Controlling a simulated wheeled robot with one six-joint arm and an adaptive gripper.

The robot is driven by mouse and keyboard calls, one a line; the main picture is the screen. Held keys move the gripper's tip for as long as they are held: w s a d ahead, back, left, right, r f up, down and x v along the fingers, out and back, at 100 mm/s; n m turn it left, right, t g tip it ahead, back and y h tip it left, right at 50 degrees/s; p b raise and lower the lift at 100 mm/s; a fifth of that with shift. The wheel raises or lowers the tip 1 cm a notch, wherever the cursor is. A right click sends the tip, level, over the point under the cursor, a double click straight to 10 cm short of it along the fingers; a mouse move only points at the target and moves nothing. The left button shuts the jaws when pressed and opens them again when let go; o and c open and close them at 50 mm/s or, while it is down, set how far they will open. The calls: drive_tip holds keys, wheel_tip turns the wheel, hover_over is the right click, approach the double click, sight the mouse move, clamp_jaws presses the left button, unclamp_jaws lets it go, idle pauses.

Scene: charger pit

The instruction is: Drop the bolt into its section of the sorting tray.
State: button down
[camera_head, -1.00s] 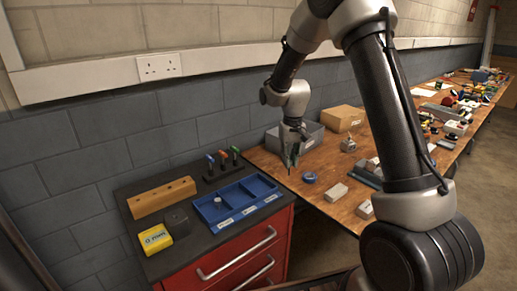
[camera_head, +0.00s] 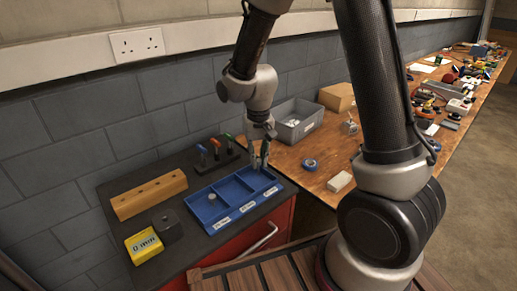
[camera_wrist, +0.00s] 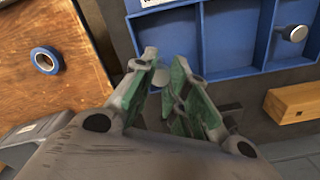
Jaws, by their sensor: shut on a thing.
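The blue sorting tray (camera_head: 203,219) lies on the dark top of a red cabinet. It has three sections with white labels on its front edge, too small to read. My gripper (camera_head: 259,165) is above the tray's right section, near its back edge. Its fingers are shut on the bolt. In the wrist view a pale round end of the bolt (camera_wrist: 188,66) shows between the fingertips (camera_wrist: 165,80); the fingers hide the rest. Another metal piece with a round head (camera_head: 211,196) is in the left section; it also shows in the wrist view (camera_wrist: 294,33).
A wooden block with holes (camera_head: 148,195), a yellow box (camera_head: 144,246) and a dark block (camera_head: 167,226) stand left of the tray. A rack with coloured-handled tools (camera_head: 215,158) is behind it. A grey bin (camera_head: 298,120) and blue tape (camera_head: 309,165) are on the wooden bench at right.

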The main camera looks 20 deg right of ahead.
drive_tip(key=shift+f, duration=0.8)
drive_tip(key=c, duration=1.3)
unclamp_jaws()
wheel_tip(320, 180, up, 12)
drive_tip(key=shift+r, duration=0.1)
